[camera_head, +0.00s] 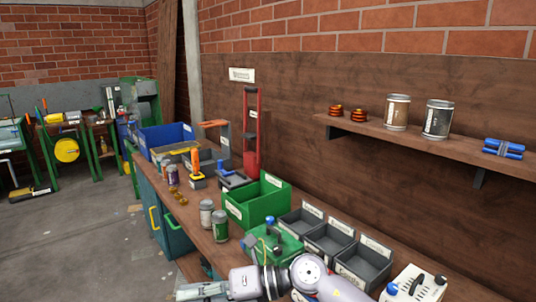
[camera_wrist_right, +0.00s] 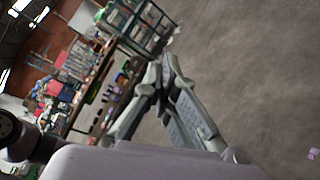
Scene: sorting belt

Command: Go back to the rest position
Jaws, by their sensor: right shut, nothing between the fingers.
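My right arm comes in at the bottom of the head view, its wrist and gripper (camera_head: 202,291) pointing left in front of the workbench, partly cut off by the lower edge. In the right wrist view the right gripper (camera_wrist_right: 163,66) has its fingers together with nothing between them. Bare concrete floor (camera_wrist_right: 245,70) lies behind the fingertips in that view. The fingers touch no object that I can see. My left gripper is in neither view.
The workbench carries a green bin (camera_head: 237,213), a blue crate (camera_head: 160,140), grey bins (camera_head: 362,266), cans (camera_head: 220,226) and a green box (camera_head: 290,247) close beyond my arm. A wall shelf (camera_head: 390,133) holds cans. Floor (camera_head: 80,240) at left is largely clear.

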